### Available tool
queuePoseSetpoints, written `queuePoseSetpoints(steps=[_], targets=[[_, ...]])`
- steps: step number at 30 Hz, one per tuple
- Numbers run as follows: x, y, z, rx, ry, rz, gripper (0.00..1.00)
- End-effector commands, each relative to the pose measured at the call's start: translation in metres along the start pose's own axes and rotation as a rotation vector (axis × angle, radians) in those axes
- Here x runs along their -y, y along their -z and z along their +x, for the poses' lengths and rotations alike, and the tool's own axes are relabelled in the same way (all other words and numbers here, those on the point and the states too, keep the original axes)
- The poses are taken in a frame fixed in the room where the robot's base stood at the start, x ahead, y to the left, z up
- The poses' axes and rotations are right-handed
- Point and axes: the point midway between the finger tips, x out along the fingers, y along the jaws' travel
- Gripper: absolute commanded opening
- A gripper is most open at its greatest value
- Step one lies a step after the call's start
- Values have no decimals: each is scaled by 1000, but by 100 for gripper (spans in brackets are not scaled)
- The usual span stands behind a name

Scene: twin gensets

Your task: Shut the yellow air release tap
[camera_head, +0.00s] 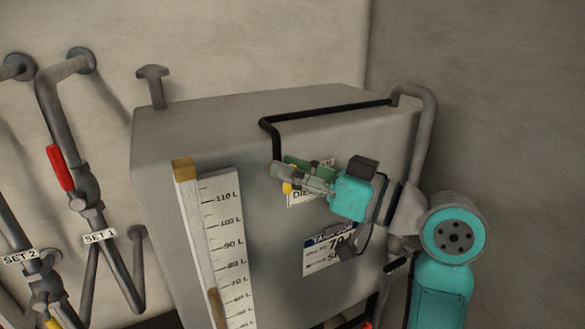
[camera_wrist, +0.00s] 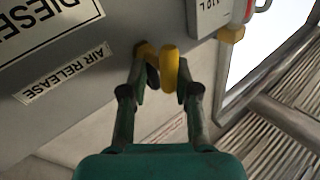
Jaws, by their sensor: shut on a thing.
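The yellow air release tap (camera_wrist: 169,67) sits on the grey tank's face beside the AIR RELEASE label (camera_wrist: 66,76) in the wrist view. My gripper (camera_wrist: 166,84) has its green fingers on either side of the tap's yellow handle and is shut on it. A brass-coloured fitting shows behind the handle at the tank face. In the head view my gripper (camera_head: 285,181) reaches the tank's front from the right, and only a small part of the yellow tap (camera_head: 287,188) shows between the fingers.
The grey tank (camera_head: 270,230) carries a litre gauge (camera_head: 225,235) and a black pipe (camera_head: 325,112) just above my gripper. A red-handled valve (camera_head: 60,168) and the SET 1 label (camera_head: 100,236) are on pipes at the left. A bare wall stands at the right.

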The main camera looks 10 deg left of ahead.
Motion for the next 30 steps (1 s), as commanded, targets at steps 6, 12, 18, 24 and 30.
queuePoseSetpoints(steps=[6,12,18,24,30], targets=[[-2,-3,-1,-107,5,164,0],[-4,-5,-2,-214,9,324,0],[-5,-7,-3,-319,13,481,0],[-6,-10,-3,-424,17,638,0],[-6,-12,-3,-529,21,794,0]])
